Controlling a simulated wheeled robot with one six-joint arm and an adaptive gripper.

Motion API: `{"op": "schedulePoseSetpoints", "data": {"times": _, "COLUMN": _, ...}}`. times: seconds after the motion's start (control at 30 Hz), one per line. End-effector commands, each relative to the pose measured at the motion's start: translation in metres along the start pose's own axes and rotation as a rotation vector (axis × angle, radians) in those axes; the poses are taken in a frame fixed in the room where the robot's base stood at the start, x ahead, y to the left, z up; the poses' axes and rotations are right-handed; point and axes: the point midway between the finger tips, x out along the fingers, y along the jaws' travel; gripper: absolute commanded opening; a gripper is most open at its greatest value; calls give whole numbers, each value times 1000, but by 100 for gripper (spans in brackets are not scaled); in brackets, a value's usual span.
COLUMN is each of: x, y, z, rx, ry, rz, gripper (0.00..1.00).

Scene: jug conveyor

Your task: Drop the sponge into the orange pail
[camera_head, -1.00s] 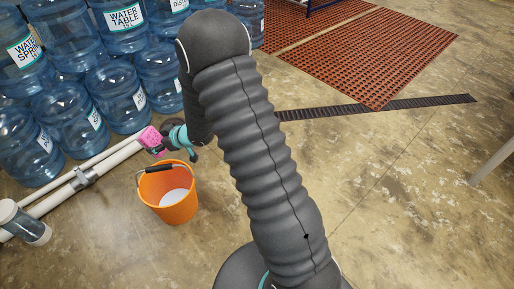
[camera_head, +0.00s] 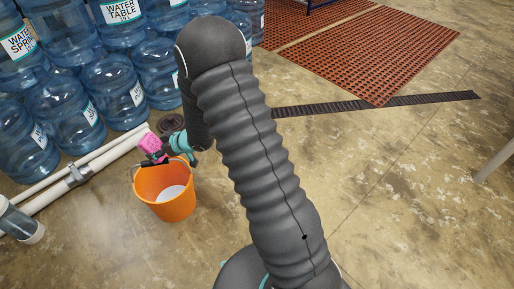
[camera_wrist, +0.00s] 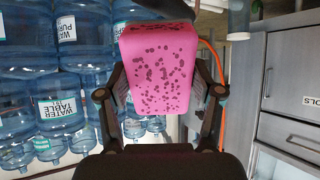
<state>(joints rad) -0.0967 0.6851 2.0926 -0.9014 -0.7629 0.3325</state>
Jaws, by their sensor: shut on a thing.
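The pink sponge (camera_head: 151,144) is held in my gripper (camera_head: 168,148), just above the back rim of the orange pail in the head view. In the wrist view the sponge (camera_wrist: 160,68) sits between the two fingers of my gripper (camera_wrist: 161,90), which is shut on it. The orange pail (camera_head: 165,204) stands upright on the floor with its dark handle at the back rim. Something white shows inside its opening. In the wrist view a thin orange curve shows behind the right finger; I cannot tell whether it is the pail.
Stacked blue water jugs (camera_head: 115,90) stand behind and left of the pail. White pipes (camera_head: 88,168) run along the floor beside them. Red mats (camera_head: 370,55) lie at the back right. The floor on the right is mostly clear.

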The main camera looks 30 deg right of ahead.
Motion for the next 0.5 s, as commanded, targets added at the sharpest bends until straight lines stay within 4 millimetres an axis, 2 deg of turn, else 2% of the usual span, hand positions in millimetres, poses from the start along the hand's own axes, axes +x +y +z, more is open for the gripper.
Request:
{"op": "schedulePoseSetpoints", "data": {"times": 0.07, "x": 0, "y": 0, "z": 0, "rx": 0, "ry": 0, "rz": 0, "gripper": 42}}
{"op": "schedulePoseSetpoints", "data": {"times": 0.1, "x": 0, "y": 0, "z": -1, "rx": 0, "ry": 0, "rz": 0, "gripper": 71}}
{"op": "schedulePoseSetpoints", "data": {"times": 0.2, "x": 0, "y": 0, "z": 0, "rx": 0, "ry": 0, "rz": 0, "gripper": 95}}
{"op": "schedulePoseSetpoints", "data": {"times": 0.5, "x": 0, "y": 0, "z": 0, "rx": 0, "ry": 0, "rz": 0, "gripper": 95}}
